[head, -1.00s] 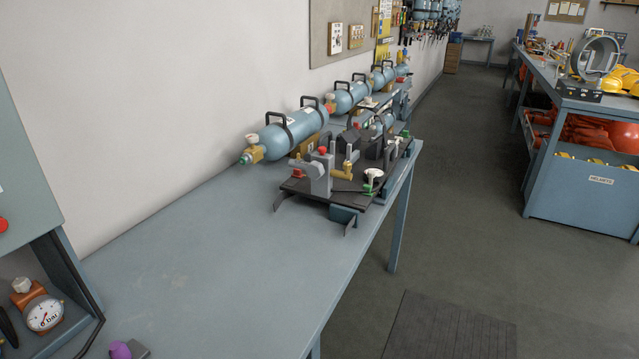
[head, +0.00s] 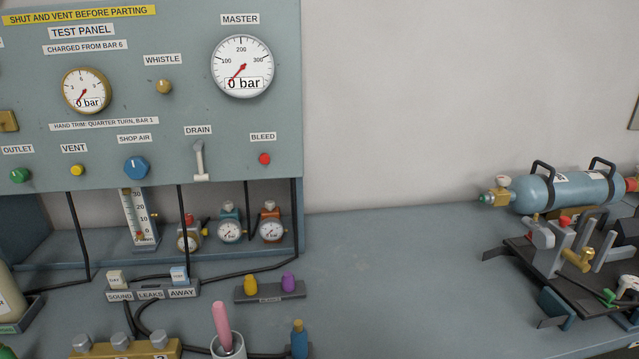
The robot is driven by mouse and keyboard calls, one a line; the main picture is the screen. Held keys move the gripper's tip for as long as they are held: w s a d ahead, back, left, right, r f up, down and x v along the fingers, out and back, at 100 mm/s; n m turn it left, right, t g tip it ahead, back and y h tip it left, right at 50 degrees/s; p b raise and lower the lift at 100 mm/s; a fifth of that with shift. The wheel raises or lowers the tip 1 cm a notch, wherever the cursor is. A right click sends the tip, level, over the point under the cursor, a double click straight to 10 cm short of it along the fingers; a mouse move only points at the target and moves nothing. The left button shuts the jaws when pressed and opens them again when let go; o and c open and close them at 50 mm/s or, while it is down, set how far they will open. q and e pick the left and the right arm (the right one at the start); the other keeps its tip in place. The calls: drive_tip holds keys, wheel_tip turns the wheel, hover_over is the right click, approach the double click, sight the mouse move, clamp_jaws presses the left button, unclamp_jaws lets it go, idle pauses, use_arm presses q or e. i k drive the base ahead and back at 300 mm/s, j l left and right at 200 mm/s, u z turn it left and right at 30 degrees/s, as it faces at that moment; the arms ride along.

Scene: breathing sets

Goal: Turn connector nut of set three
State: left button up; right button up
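One breathing set is partly in view at the right of the head view. Its light blue cylinder (head: 572,191) lies on the bench, with black handles and a brass valve (head: 497,188) at its left end. In front of it a dark plate (head: 545,268) carries grey blocks and a brass fitting (head: 580,259). The right part of this set is cut off by the picture edge. I cannot tell which number the set has, nor pick out its connector nut. Neither of my grippers is in view.
A test panel (head: 205,95) with gauges, knobs and a drain lever stands at the left. Three small gauges (head: 230,229) sit under it. A pink item (head: 222,322) stands in a cup at the front. The bench (head: 400,270) is clear between panel and set.

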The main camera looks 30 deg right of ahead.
sight(543, 238)
drive_tip(key=k+l+u, duration=0.15)
drive_tip(key=l+u, duration=0.15)
drive_tip(key=u, duration=0.15)
drive_tip(key=k+l+u, duration=0.2)
drive_tip(key=u, duration=0.3)
drive_tip(key=k+l+u, duration=0.2)
drive_tip(key=u, duration=0.25)
drive_tip(key=k+u, duration=0.3)
drive_tip(key=u, duration=0.2)
drive_tip(key=k+u, duration=0.3)
drive_tip(key=k, duration=1.45)
